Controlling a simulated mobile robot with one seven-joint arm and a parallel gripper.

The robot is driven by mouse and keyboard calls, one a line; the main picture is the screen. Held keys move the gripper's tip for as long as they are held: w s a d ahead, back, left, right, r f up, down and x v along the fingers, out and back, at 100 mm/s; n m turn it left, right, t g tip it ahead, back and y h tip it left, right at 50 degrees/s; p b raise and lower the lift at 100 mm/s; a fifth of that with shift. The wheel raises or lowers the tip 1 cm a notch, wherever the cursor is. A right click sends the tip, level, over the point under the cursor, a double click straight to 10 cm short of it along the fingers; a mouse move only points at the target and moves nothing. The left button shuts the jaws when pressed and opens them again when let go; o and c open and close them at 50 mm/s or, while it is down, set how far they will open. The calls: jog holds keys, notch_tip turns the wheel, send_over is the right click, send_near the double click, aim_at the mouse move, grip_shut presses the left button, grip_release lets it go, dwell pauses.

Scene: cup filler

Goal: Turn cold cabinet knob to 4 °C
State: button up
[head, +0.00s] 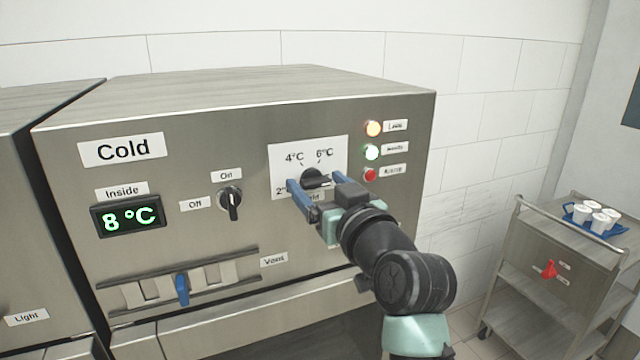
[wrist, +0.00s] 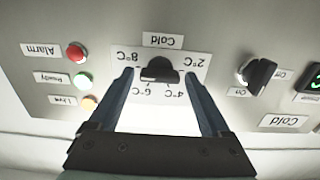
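The cold cabinet knob (head: 313,175) is black and sits on a white scale plate (head: 338,150). In the head view the 4°C and 6°C marks show above it. In the wrist view, upside down, the knob (wrist: 160,70) has its bar lying roughly level, and 2°C, 4°C, 6°C and 8°C are legible. Which end points cannot be told surely; the bar is not along the 4°C mark. My gripper (head: 316,183) is open at the knob, one blue finger on each side. The wrist view shows gaps between the fingers (wrist: 160,76) and knob.
The cabinet display (head: 129,217) reads 8 °C. An On/Off switch (head: 230,203) is left of the knob. Indicator lights (head: 372,152) are close on the right. A vent slider (head: 181,288) sits below. A cart (head: 560,240) with cups stands at right.

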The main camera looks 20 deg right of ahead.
jog(key=c, duration=1.2)
jog(key=shift+o, duration=0.2)
jog(key=shift+f+b, duration=0.1)
jog(key=shift+b, duration=0.25)
